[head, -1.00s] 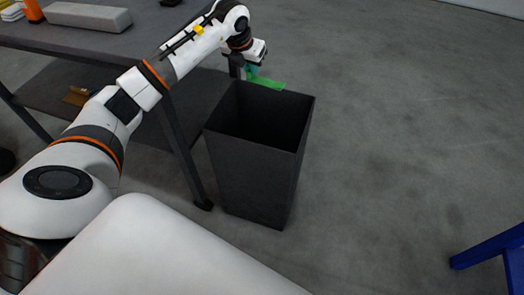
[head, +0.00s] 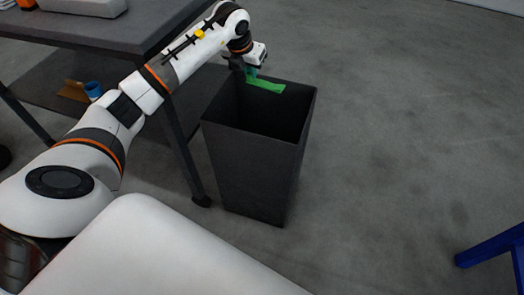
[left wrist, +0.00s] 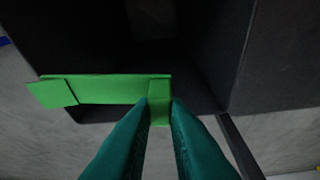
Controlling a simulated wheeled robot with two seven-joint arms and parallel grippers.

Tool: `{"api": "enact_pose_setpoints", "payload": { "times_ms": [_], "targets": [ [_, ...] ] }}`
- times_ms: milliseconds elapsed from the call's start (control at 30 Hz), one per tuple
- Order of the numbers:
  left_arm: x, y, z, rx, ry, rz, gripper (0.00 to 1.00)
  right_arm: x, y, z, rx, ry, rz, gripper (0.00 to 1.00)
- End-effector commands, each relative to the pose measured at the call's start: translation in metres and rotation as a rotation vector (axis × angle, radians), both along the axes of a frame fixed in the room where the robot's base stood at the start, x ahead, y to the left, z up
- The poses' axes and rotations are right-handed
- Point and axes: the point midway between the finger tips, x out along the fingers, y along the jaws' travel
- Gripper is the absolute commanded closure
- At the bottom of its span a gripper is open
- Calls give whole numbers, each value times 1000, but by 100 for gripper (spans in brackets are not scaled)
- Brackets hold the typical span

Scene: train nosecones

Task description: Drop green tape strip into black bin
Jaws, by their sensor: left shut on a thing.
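The green tape strip (head: 266,85) hangs over the far part of the opening of the black bin (head: 255,165) in the head view. My left gripper (head: 250,72) is shut on one end of the strip, at the bin's far rim. In the left wrist view, the teal fingertips (left wrist: 160,112) pinch the right end of the strip (left wrist: 110,90), and the rest stretches out to the left. The bin's dark wall (left wrist: 270,60) shows behind it. The bin stands upright on the floor and its inside looks dark. My right gripper is out of view.
A grey table (head: 100,32) with a lower shelf stands left of the bin, its leg close to the bin. A blue roll (head: 93,90) sits on the shelf. A blue frame (head: 490,250) is at the lower right. The floor right of the bin is clear.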

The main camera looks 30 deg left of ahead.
Motion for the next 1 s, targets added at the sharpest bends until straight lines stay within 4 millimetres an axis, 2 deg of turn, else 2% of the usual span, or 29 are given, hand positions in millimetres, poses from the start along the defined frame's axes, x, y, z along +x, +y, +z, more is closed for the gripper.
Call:
{"api": "enact_pose_setpoints", "payload": {
  "times_ms": [33, 100, 467, 500, 600, 633, 867, 1000],
  "targets": [
    [0, 0, -8, -1, 0, 0, 100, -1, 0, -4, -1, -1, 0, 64],
    [0, 0, -10, -1, 0, 0, 100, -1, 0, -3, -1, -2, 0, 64],
    [0, 0, -11, 0, 0, 0, 100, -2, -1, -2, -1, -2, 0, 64],
    [0, 0, -11, 0, 0, 0, 80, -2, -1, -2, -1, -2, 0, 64],
    [0, 0, -11, 0, 0, 0, 64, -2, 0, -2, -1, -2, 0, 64],
    [0, 0, -11, 0, 0, 0, 61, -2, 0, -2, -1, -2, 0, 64],
    [0, 0, -11, 0, 0, 0, 61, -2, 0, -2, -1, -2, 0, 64],
    [-2, 0, -3, 1, -1, -1, 61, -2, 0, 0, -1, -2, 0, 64]
  ]
}}
